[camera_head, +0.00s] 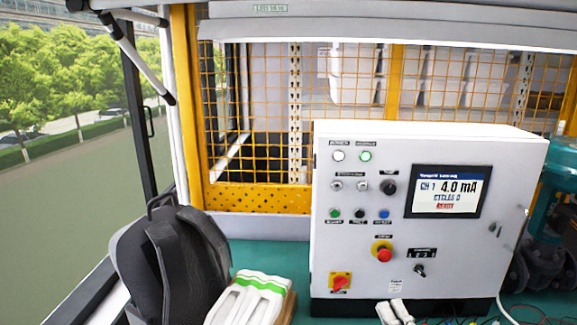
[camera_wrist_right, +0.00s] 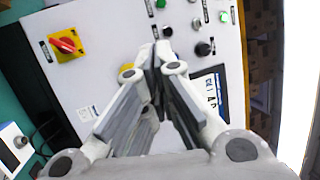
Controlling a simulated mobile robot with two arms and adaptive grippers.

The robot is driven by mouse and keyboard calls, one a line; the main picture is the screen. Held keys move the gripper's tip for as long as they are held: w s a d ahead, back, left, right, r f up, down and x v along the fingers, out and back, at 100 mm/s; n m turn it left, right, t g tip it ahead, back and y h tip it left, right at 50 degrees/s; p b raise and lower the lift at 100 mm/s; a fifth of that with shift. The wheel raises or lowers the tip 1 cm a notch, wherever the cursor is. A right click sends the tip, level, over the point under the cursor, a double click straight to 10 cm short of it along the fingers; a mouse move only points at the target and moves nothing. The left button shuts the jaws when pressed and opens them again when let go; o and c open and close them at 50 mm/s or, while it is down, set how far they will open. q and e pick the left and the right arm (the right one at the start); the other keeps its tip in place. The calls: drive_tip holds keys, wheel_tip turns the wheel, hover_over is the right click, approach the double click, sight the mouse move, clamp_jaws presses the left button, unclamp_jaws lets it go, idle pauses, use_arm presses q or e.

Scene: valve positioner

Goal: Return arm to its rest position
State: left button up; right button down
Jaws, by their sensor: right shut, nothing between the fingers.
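My right gripper (camera_head: 395,312) shows at the bottom edge of the head view, in front of the lower part of the grey control cabinet (camera_head: 350,240). In the right wrist view its two fingers (camera_wrist_right: 156,62) meet at the tips, shut and empty, with the cabinet's front panel (camera_wrist_right: 110,60) behind them. I cannot tell from these views how far the tips are from the panel. The display (camera_head: 447,192) reads 4.0 mA. My left gripper is in neither view.
A black backpack (camera_head: 130,250) and a white item with a green stripe (camera_head: 262,280) stand left of the cabinet on the green bench (camera_head: 235,250). Teal equipment (camera_head: 560,190) and loose cables (camera_head: 480,321) are at right. An orange mesh guard (camera_head: 250,100) stands behind.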

drive_tip(key=s+a+f+n+g+h, duration=0.1)
drive_tip(key=s+f+n+g, duration=0.3)
drive_tip(key=f, duration=0.3)
drive_tip(key=s+a+f+n+g+h, duration=0.1)
drive_tip(key=s+a+f+n+g, duration=0.1)
drive_tip(key=s+f+n+g, duration=0.4)
drive_tip(key=s+d+f+n+g+h, duration=0.1)
drive_tip(key=s+f+n+g, duration=0.3)
drive_tip(key=s, duration=0.5)
drive_tip(key=s+d+f+n+g+h, duration=0.25)
drive_tip(key=s+f, duration=0.25)
drive_tip(key=s, duration=0.3)
wheel_tip(320, 180, down, 27)
drive_tip(key=s+g+b, duration=0.1)
drive_tip(key=s+g, duration=0.1)
use_arm(q)
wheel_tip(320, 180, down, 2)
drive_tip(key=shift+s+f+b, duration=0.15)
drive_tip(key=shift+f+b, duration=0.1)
drive_tip(key=shift+b, duration=0.5)
use_arm(e)
drive_tip(key=s+d+f+n+g, duration=0.1)
drive_tip(key=s+d+f, duration=0.1)
drive_tip(key=s+f, duration=1.4)
drive_tip(key=shift+s+f+y, duration=0.2)
drive_tip(key=shift+s+y, duration=0.05)
drive_tip(key=shift+y, duration=0.1)
drive_tip(key=shift+d, duration=0.1)
